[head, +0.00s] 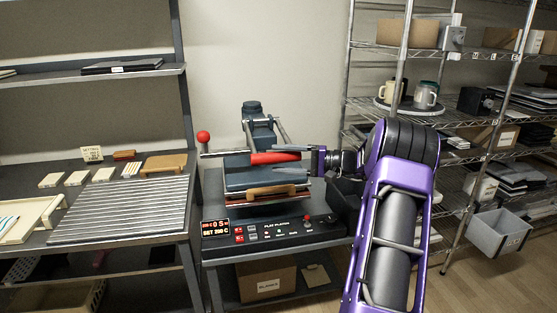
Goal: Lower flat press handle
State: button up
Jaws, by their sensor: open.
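The flat press (262,180) stands on a small dark table in the middle of the head view. Its red handle grip (275,157) lies roughly level across the front, above the blue-grey upper plate. A brown wooden grip (272,191) sits on the front below. My gripper (308,154) is open at the right end of the red handle grip. I cannot tell whether it touches the grip or has it between the fingers.
A red ball knob (203,136) on a bar sticks out left of the press. A workbench with a ribbed rack (120,210) stands at the left. Wire shelving with mugs (425,95) and a grey bin (498,233) stands at the right. My purple arm covers the right of the table.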

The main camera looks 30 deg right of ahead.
jog(key=p+v, duration=0.1)
jog(key=v, duration=1.5)
jog(key=shift+s, duration=0.15)
